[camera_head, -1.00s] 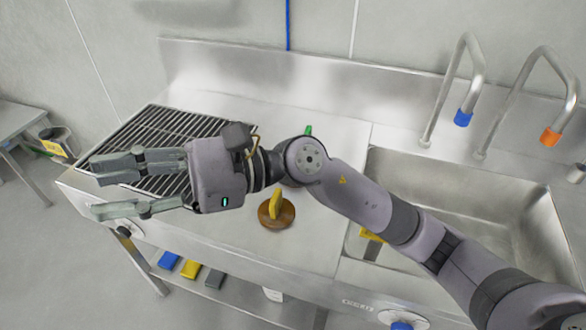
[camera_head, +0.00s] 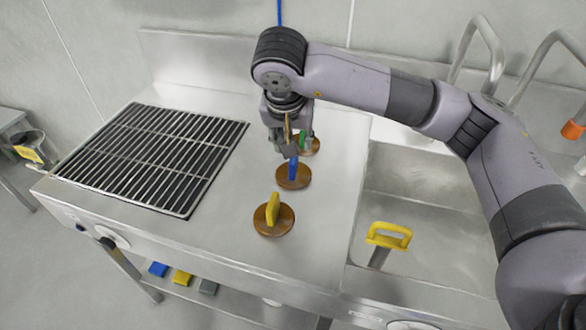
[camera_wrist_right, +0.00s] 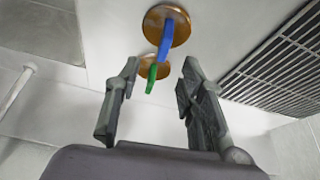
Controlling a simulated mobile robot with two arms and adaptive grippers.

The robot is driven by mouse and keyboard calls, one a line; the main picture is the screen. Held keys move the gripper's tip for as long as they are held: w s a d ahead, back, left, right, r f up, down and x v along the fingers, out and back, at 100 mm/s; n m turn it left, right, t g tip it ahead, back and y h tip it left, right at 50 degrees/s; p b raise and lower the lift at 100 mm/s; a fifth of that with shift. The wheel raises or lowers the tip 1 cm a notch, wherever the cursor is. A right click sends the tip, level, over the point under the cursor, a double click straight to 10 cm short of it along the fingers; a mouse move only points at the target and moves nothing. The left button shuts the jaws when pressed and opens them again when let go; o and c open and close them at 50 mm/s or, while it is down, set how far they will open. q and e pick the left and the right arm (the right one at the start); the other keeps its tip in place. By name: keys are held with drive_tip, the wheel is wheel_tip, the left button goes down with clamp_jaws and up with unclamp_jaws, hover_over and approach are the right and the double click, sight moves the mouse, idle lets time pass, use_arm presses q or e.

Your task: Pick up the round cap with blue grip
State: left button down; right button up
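The round cap with the blue grip (camera_head: 293,170) lies on the steel counter, between two similar brown caps. Its upright blue grip also shows in the wrist view (camera_wrist_right: 166,42), beyond my fingertips. The cap with the green grip (camera_head: 308,143) is behind it and partly hidden by my gripper; its grip (camera_wrist_right: 152,78) appears between my fingers in the wrist view. The cap with the yellow grip (camera_head: 273,216) is in front. My right gripper (camera_head: 287,153) points down above the counter, close behind the blue grip. Its fingers (camera_wrist_right: 160,70) are open and empty. My left gripper is out of view.
A black grill rack (camera_head: 152,155) lies left of the caps. A sink (camera_head: 425,205) is on the right, with a yellow-handled object (camera_head: 389,236) in it and taps behind. The counter between rack and caps is clear. A steel splashback (camera_head: 210,70) bounds the rear.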

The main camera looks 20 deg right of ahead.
sight(293, 161)
drive_tip(key=p+x, duration=0.1)
drive_tip(key=x, duration=0.6)
drive_tip(key=shift+w+f, duration=0.1)
drive_tip(key=shift+f, duration=0.05)
drive_tip(key=x, duration=0.1)
drive_tip(key=p+x, duration=0.1)
drive_tip(key=x, duration=0.1)
drive_tip(key=p+x, duration=0.1)
drive_tip(key=shift+w+a+f, duration=0.25)
drive_tip(key=shift+w+a, duration=0.05)
drive_tip(key=shift+w, duration=0.15)
drive_tip(key=shift+w+d+f, duration=0.1)
drive_tip(key=shift+w+f, duration=0.05)
drive_tip(key=shift+f, duration=0.35)
clamp_jaws()
drive_tip(key=shift+r, duration=0.1)
